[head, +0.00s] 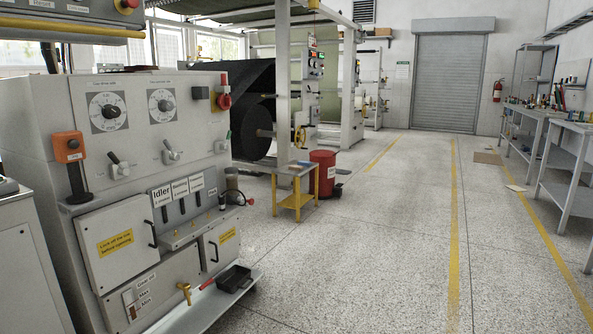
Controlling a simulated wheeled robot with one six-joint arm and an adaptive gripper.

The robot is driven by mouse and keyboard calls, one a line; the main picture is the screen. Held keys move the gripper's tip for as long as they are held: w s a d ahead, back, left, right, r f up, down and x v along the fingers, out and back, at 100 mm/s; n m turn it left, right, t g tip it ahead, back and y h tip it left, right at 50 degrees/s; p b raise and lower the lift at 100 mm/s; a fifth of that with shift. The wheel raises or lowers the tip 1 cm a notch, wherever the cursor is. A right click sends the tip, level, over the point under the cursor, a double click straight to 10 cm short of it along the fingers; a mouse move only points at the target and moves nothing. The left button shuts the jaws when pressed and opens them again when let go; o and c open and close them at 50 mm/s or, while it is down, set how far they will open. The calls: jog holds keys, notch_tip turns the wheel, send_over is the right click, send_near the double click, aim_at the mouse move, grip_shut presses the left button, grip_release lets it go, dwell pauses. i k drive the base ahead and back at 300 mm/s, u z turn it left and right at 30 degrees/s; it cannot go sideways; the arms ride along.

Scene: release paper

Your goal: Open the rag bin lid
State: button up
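A red bin (323,175) stands on the floor near the middle of the head view, just right of a small yellow-legged stand. It looks like the rag bin. It is upright, with a small pale label on its front. Its top looks covered by a red lid (322,155) that seems to lie flat, but it is too small to be sure. A dark part at floor level shows at its lower right. My gripper is not in view.
A grey machine cabinet (150,130) with dials and levers fills the left. Its low tray (205,303) juts out at floor level. The small stand (293,200) is beside the bin. Benches (540,130) line the right. The speckled floor (390,230) between is clear.

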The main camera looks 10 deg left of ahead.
aim_at(319, 153)
jog(key=z, duration=0.05)
jog(key=i, duration=3.55)
jog(key=u, duration=0.25)
jog(key=i, duration=2)
jog(key=u, duration=0.35)
jog(key=i, duration=2.05)
jog(key=u, duration=0.15)
